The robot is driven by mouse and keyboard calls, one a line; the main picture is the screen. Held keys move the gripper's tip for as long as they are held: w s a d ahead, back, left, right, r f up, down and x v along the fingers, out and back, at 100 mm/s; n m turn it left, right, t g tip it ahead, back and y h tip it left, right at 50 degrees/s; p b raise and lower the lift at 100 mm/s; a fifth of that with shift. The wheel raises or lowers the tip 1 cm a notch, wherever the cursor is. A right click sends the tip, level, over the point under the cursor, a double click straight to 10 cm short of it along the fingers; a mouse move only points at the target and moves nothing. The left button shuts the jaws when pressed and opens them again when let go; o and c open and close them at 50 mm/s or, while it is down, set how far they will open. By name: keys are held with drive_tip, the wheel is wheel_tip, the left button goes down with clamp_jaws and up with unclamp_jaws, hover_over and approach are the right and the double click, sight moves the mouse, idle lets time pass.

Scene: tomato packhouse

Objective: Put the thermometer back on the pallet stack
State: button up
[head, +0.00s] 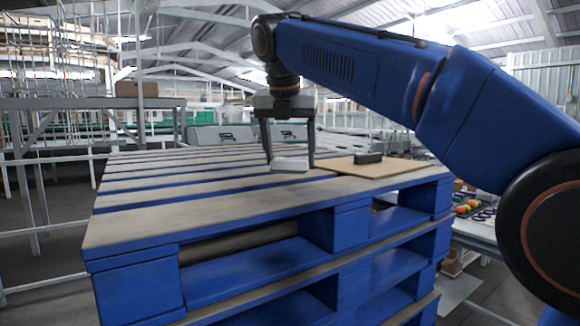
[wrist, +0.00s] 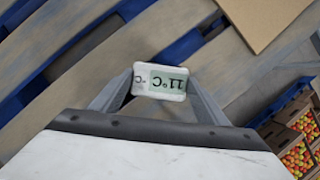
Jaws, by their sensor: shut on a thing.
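The thermometer (wrist: 160,82) is a small white block with a display reading about 11 °C, upside down in the wrist view. My gripper (wrist: 158,84) is shut on it, a finger on either side. In the head view, the thermometer (head: 290,163) sits between the fingertips of my gripper (head: 290,164), at the top boards of the blue pallet stack (head: 190,213). I cannot tell whether its underside touches the boards.
A brown board (head: 372,168) with a small dark object (head: 368,158) lies on the stack, right of my gripper. Crates of tomatoes (wrist: 300,130) show beyond the stack's edge. The stack's left top boards are clear.

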sight(290, 160)
drive_tip(key=shift+f, duration=1.4)
drive_tip(key=o, duration=1.2)
drive_tip(key=shift+f, duration=0.15)
drive_tip(key=v, duration=1.2)
